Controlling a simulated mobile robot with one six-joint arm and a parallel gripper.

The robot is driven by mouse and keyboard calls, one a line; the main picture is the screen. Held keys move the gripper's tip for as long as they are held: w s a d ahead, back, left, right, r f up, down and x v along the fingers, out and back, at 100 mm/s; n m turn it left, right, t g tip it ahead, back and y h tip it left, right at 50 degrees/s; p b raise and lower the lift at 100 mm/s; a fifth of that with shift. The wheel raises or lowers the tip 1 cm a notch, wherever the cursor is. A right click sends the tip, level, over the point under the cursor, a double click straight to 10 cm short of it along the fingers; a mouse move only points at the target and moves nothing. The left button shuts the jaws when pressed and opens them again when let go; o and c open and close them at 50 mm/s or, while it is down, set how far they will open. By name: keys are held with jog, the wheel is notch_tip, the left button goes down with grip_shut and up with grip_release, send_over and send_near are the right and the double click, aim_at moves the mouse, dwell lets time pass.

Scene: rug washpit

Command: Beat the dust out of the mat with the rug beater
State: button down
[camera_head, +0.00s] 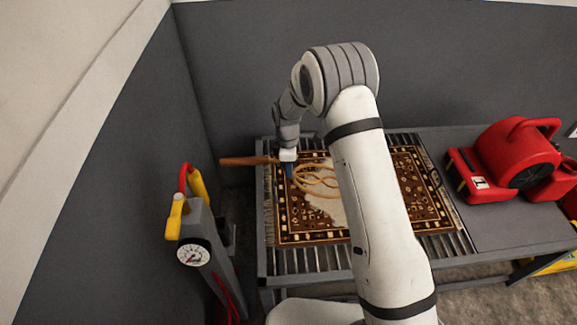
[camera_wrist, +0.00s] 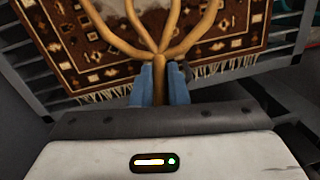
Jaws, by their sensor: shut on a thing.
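A patterned brown and cream mat (camera_head: 285,220) with fringed ends lies on a slatted metal rack. A pale, dusty-looking patch covers its middle. The rug beater (camera_head: 243,161) has a brown handle reaching out to the left and a looped cane head (camera_head: 308,182) above the mat. My gripper (camera_head: 288,170) is shut on the beater near the mat's left edge. In the wrist view, the blue fingers of my gripper (camera_wrist: 160,85) close on the beater's shaft (camera_wrist: 159,92), and its loops spread over the mat (camera_wrist: 100,65). My arm hides part of the mat. Contact between head and mat cannot be told.
A red blower (camera_head: 508,160) stands on the grey tabletop (camera_head: 500,223) right of the rack (camera_head: 290,262). A grey post with a pressure gauge (camera_head: 194,254) and yellow and red fittings stands at left. Dark walls close off the back and left.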

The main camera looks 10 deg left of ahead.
notch_tip(320, 180, down, 4)
jog(key=shift+f+b, duration=0.1)
jog(key=shift+b, duration=0.8)
jog(key=shift+r+p, duration=1.5)
jog(key=shift+r, duration=0.85)
jog(key=shift+f, duration=0.1)
jog(key=shift+f, duration=0.3)
jog(key=shift+f+b, duration=0.15)
jog(key=shift+b, duration=0.15)
notch_tip(320, 180, down, 5)
jog(key=b, duration=0.3)
jog(key=shift+r+p, duration=1.5)
jog(key=shift+r, duration=0.9)
